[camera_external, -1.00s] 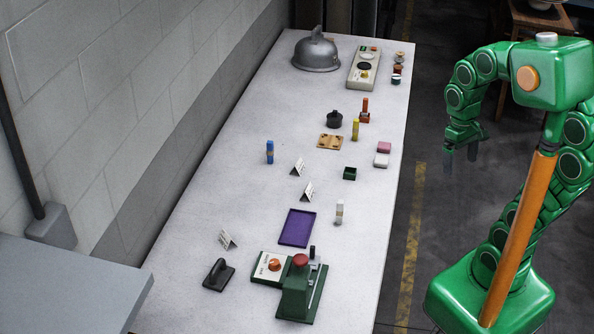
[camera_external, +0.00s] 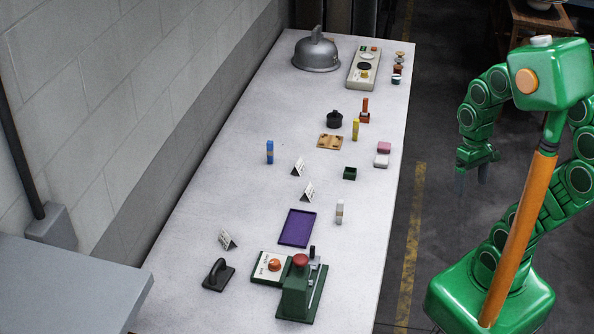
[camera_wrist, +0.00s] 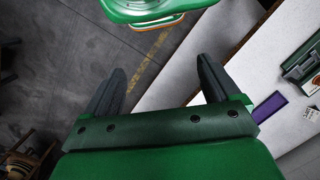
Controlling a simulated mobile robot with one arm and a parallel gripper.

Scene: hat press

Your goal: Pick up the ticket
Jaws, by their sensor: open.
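Three small folded white cards with dark print stand on the table in the external view: one (camera_external: 298,167) near the middle, one (camera_external: 308,191) just below it, and one (camera_external: 227,240) further down on the left. I cannot tell which of them, if any, is the ticket. A small white card (camera_wrist: 309,112) also shows at the right of the wrist view. My gripper (camera_external: 473,180) is open and empty, off the table's right side above the floor. Its two dark fingers (camera_wrist: 160,68) are spread apart in the wrist view with nothing between them.
The long pale table (camera_external: 205,205) holds a purple tray (camera_external: 297,228), a green press with a red knob (camera_external: 301,260), a black-handled stamp (camera_external: 218,275), a blue stick (camera_external: 270,152) and a grey dome (camera_external: 316,53). A wall runs along its left side.

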